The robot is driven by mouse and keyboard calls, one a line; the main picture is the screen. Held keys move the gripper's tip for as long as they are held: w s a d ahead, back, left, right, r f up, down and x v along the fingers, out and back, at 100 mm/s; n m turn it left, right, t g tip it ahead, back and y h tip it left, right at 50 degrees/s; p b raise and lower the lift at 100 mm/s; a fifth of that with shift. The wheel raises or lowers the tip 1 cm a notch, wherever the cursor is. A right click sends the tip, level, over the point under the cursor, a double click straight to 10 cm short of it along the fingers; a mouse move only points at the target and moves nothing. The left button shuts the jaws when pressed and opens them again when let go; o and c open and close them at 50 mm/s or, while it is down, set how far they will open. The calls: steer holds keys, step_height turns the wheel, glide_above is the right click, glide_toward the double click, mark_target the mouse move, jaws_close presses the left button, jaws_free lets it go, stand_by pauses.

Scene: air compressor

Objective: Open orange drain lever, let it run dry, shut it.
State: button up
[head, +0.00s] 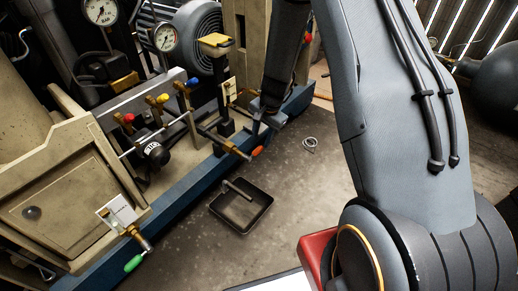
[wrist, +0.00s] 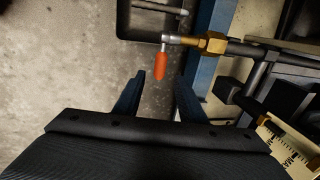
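The orange drain lever (head: 257,151) sticks out from the end of a pipe beyond the blue base rail. In the wrist view the orange lever (wrist: 161,67) hangs from a metal stem beside a brass valve (wrist: 212,43). My gripper (wrist: 161,92) is open and empty, its two dark fingers apart. The lever's tip lies ahead of the gap between the fingertips, with no visible contact. In the head view my gripper (head: 262,122) is just above and behind the lever, partly hidden by my arm. No running water can be made out.
A black tray (head: 268,206) lies on the floor below the pipe outlet. A green lever (head: 133,263) sits front left; red, yellow and blue knobs stand on the manifold. The blue rail (head: 175,182) edges the machine. A small ring (head: 310,145) lies on otherwise open floor.

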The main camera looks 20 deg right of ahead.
mark_target(259, 148)
steer(key=f, duration=0.2)
steer(key=f+b, duration=0.1)
steer(key=f, duration=0.1)
steer(key=w+f, duration=0.1)
steer(key=shift+a+f+b, duration=0.3)
steer(key=shift+f+b, duration=0.1)
steer(key=shift+c, duration=0.2)
jaws_close()
